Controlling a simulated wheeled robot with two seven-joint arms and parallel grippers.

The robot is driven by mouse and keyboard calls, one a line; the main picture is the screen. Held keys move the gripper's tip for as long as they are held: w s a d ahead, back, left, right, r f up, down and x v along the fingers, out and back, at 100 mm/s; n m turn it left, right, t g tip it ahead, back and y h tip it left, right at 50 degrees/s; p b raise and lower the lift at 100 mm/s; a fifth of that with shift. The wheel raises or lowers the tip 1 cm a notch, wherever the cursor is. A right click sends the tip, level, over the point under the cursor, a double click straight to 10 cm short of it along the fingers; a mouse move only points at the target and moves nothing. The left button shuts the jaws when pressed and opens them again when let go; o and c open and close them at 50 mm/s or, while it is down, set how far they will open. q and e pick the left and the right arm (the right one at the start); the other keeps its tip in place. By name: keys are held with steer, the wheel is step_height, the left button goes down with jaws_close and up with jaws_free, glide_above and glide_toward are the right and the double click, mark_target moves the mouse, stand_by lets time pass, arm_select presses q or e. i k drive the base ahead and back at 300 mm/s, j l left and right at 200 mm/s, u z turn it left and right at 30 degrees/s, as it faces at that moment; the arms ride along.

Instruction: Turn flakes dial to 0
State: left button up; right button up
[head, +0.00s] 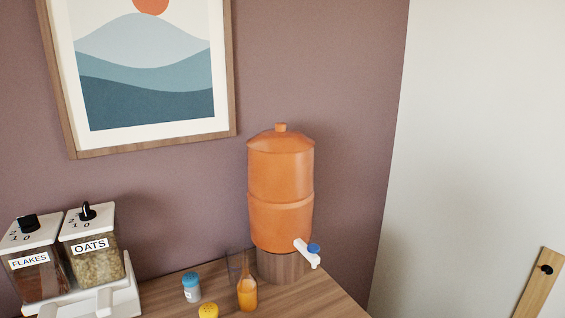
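The flakes dispenser (38,277) stands at the lower left in the head view, a clear container of dark brown contents with a FLAKES label. Its black dial (28,222) sits on the white lid, which carries printed numbers. I cannot tell for sure which number the dial points to. Right beside it is the oats dispenser (95,265), with its own black dial (87,211). Neither of my grippers is in view.
An orange water dispenser (281,190) with a white tap stands on a wooden block at the table's back right. A blue-capped shaker (192,289), a yellow-topped shaker (208,311), an orange bottle (247,292) and a clear glass (234,268) stand between it and the dispensers.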

mark_target(28, 224)
steer(key=u, duration=1.4)
steer(key=k+j, duration=0.1)
steer(key=j, duration=0.3)
steer(key=j+u, duration=0.1)
steer(key=j, duration=0.3)
steer(key=k, duration=0.05)
